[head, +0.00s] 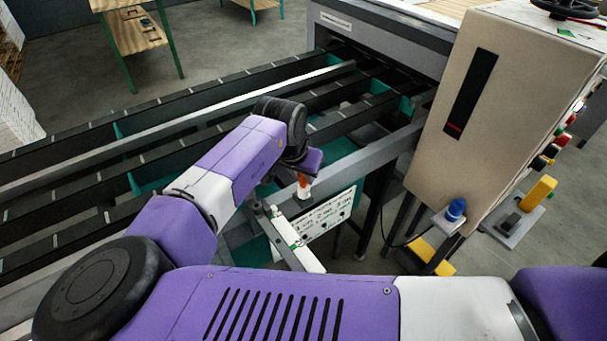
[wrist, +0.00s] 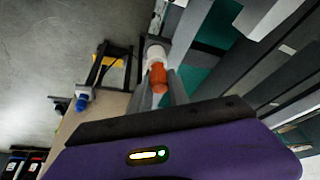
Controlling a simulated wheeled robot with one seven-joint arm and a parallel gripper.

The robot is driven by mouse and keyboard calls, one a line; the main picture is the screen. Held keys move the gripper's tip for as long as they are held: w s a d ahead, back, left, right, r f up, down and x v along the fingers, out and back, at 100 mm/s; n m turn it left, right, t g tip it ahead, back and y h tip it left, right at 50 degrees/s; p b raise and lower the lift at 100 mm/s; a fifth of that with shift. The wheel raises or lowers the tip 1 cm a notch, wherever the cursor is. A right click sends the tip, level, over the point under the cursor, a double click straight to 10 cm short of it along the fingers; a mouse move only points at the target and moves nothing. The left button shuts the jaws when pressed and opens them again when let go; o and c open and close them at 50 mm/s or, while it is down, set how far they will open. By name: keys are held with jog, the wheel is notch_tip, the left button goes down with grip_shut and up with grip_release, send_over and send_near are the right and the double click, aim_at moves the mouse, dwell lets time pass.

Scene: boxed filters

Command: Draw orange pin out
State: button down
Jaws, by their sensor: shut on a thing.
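The orange pin (head: 303,180) shows as a small orange piece just below the end of my arm, beside the conveyor's side rail. It also shows in the wrist view (wrist: 158,75), between the two grey fingers of my gripper (wrist: 160,88). My gripper is shut on the pin. A white collar (wrist: 155,52) sits at the far end of the pin, and in the head view it shows just under the orange. I cannot tell how far the pin sits in the collar. The fingers are mostly hidden by my wrist in the head view.
A white lettered panel (head: 325,216) stands just below and right of the pin. The conveyor's metal side rail (head: 358,146) runs close behind. A beige control cabinet (head: 452,110) stands to the right, with a blue knob (head: 456,209) at its foot. Open floor shows at the lower right.

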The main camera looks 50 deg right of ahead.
jog(key=shift+r+p, duration=0.45)
jog(key=shift+r, duration=0.2)
jog(key=shift+r+p, duration=0.3)
jog(key=shift+r, duration=0.05)
jog(key=shift+r+p, duration=0.8)
jog(key=shift+r, duration=0.2)
jog(key=shift+r, duration=0.65)
jog(key=shift+r, duration=0.3)
jog(key=shift+r, duration=0.1)
notch_tip(320, 180, up, 9)
dwell(0.5)
